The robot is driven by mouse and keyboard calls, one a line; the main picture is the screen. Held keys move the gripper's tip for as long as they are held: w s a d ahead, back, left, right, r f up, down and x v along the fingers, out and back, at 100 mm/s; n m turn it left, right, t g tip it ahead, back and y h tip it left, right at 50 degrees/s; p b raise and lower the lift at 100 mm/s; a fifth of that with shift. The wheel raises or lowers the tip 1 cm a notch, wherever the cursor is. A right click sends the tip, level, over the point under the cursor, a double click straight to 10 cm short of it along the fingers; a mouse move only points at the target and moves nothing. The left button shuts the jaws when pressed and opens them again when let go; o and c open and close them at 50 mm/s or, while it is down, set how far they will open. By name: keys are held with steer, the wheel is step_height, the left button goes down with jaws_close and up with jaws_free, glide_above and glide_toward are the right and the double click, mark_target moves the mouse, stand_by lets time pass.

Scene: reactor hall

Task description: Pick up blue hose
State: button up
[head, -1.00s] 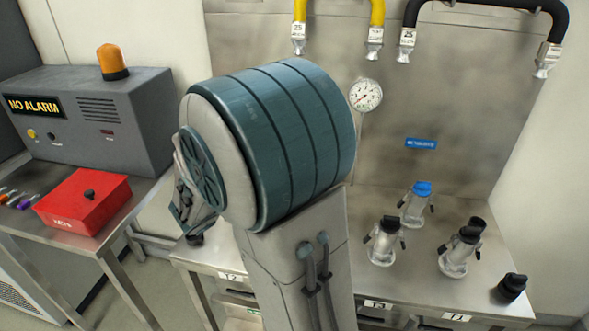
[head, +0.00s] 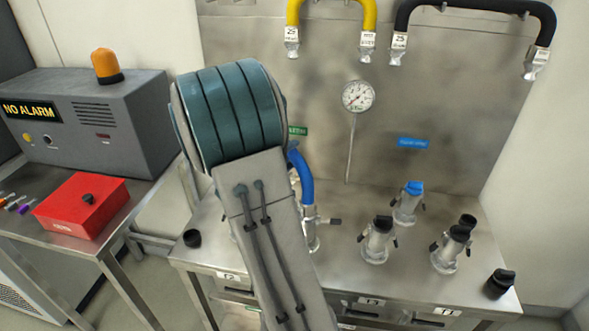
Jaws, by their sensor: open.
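The blue hose (head: 303,172) shows at the middle of the head view, just right of my arm. It curves down into a metal coupling (head: 310,232) above the steel bench. Its other end is hidden behind my arm. My gripper is not visible in the head view, so I cannot tell where it is relative to the hose.
The bench (head: 340,270) carries several capped couplings, one with a blue cap (head: 413,188). Yellow (head: 335,8) and black (head: 480,5) hoses hang on the back panel near a gauge (head: 357,96). A red box (head: 80,205) stands on the left table.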

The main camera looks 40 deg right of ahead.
steer(key=shift+x, duration=1.05)
jaws_close()
steer(key=shift+r, duration=0.15)
